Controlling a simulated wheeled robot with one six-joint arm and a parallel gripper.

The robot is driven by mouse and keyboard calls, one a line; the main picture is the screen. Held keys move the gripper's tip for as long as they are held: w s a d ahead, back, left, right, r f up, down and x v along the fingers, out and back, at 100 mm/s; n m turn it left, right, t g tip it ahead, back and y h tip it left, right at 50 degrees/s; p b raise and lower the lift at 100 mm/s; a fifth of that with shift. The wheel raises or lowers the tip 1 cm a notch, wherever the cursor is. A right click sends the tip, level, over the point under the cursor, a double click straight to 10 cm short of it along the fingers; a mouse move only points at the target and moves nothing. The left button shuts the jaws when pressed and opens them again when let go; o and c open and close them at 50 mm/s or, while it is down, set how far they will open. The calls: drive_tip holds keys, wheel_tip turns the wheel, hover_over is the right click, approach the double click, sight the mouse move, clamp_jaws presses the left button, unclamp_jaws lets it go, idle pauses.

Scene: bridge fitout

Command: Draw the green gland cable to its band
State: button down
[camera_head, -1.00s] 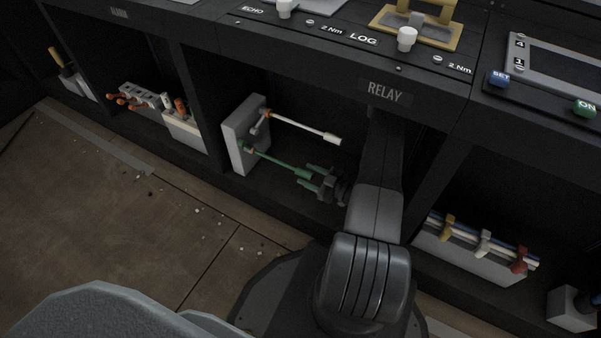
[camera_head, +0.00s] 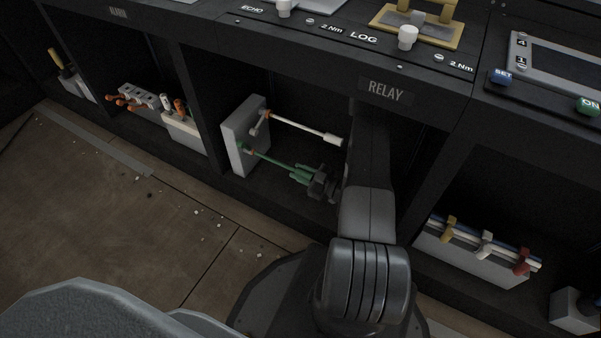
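The green gland cable (camera_head: 272,160) sticks out to the right from a pale grey gland block (camera_head: 238,142) inside the open bay under the RELAY label. A small orange ring (camera_head: 250,150) sits on it close to the block. My gripper (camera_head: 301,175) is at the cable's free right end, with its fingers along that end. The fingers and the cable end overlap in this view, so I cannot tell whether the fingers are closed on it. No separate band mark can be made out on the green cable.
A white cable (camera_head: 305,128) with an orange ring runs from the same block, just above the green one. Bay dividers stand on both sides. A holder with orange-handled tools (camera_head: 183,130) is left; a block with coloured clips (camera_head: 470,255) is right.

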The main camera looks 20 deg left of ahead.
sight(312, 178)
drive_tip(key=shift+s+d, duration=0.2)
drive_tip(key=shift+d, duration=1.9)
drive_tip(key=c, duration=1.1)
unclamp_jaws()
